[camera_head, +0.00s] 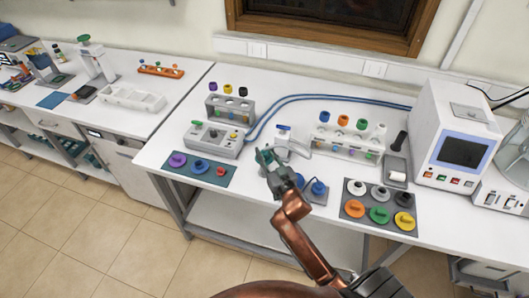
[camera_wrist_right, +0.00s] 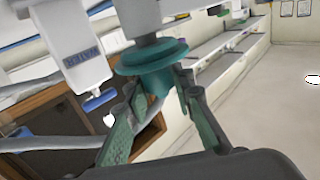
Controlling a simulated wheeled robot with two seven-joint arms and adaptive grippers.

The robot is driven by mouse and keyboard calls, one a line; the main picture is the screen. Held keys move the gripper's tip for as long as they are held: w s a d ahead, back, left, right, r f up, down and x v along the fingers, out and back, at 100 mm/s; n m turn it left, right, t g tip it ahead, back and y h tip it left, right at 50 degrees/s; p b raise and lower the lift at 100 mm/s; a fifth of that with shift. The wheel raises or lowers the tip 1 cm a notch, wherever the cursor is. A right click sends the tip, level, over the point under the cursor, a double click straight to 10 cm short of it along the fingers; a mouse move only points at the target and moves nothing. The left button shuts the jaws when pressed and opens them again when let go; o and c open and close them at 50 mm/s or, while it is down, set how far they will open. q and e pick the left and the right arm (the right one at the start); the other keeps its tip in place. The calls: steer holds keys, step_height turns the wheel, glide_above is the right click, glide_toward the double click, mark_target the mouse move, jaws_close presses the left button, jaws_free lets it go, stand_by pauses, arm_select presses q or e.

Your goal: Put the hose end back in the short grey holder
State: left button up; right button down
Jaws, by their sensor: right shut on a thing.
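My right gripper (camera_head: 267,158) reaches in over the front of the white table, just left of a white stand with a blue handle (camera_head: 284,128). In the right wrist view, its green fingers (camera_wrist_right: 160,108) are shut on the teal flanged piece (camera_wrist_right: 150,60), which I take for the hose end. A grey cylinder (camera_wrist_right: 160,44), perhaps the short grey holder, lies directly beyond the flange; I cannot tell whether they touch or are joined. In the head view the gripper hides most of this. My left gripper is not in view.
A mat with purple and blue knobs (camera_head: 180,160) lies to the left. A grey control box (camera_head: 213,138) and a rack of coloured caps (camera_head: 352,140) stand behind. A mat of coloured caps (camera_head: 355,209) and a white screened machine (camera_head: 452,140) are at right.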

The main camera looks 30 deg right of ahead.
steer(key=shift+f+b, duration=0.35)
steer(key=shift+f, duration=0.15)
steer(key=c, duration=1.9)
jaws_free()
steer(key=shift+c, duration=0.2)
steer(key=shift+s+a+p, duration=0.2)
steer(key=shift+s+p, duration=0.3)
steer(key=shift+s, duration=0.9)
steer(key=shift+s+a+p, duration=0.15)
steer(key=shift+s+p, duration=0.35)
steer(key=shift+s, duration=0.85)
steer(key=s, duration=0.1)
steer(key=s+p, duration=0.1)
steer(key=s, duration=0.3)
steer(key=shift+s+a, duration=0.25)
steer(key=shift+a, duration=0.05)
steer(key=shift+a+f, duration=0.1)
